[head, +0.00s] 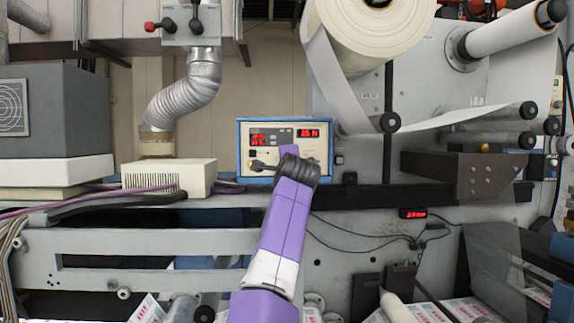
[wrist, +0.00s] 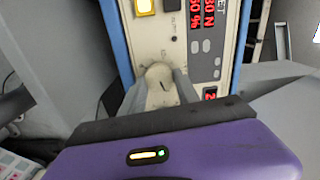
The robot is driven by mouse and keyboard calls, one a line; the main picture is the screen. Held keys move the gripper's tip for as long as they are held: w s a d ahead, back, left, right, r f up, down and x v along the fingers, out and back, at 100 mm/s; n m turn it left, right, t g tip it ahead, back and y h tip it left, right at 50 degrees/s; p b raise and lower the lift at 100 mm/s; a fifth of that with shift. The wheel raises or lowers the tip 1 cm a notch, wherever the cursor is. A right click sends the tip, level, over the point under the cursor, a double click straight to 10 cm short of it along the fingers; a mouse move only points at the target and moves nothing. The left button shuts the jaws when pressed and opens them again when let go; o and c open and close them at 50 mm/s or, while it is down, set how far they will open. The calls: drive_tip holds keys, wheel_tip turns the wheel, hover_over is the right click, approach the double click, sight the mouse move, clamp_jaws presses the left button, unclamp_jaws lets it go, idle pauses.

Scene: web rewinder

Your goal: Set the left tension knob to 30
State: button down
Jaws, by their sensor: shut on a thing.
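The control panel (head: 243,135) is a blue-framed box with red displays, standing beyond my arm in the head view. In the wrist view its face (wrist: 150,45) appears turned sideways, with a red set display (wrist: 208,18) that seems to read 30 N, and 50 % beside it. A pale round knob (wrist: 161,78) with a dark pointer mark sits low on the panel. My gripper (wrist: 160,92) is shut on this knob, one grey finger on each side. In the head view my gripper (head: 291,158) covers the panel's lower middle. No second knob shows clearly.
A lit yellow button (wrist: 144,7) sits near the knob. A cream vented box (head: 168,178) stands left of the panel. A large paper roll (head: 375,30) and web rollers (head: 500,112) are at the right. Cables (head: 375,235) hang below the panel.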

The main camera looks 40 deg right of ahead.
drive_tip(key=shift+f, duration=0.1)
idle(0.4)
drive_tip(key=c, duration=0.9)
unclamp_jaws()
drive_tip(key=b+v, duration=0.3)
drive_tip(key=v, duration=0.5)
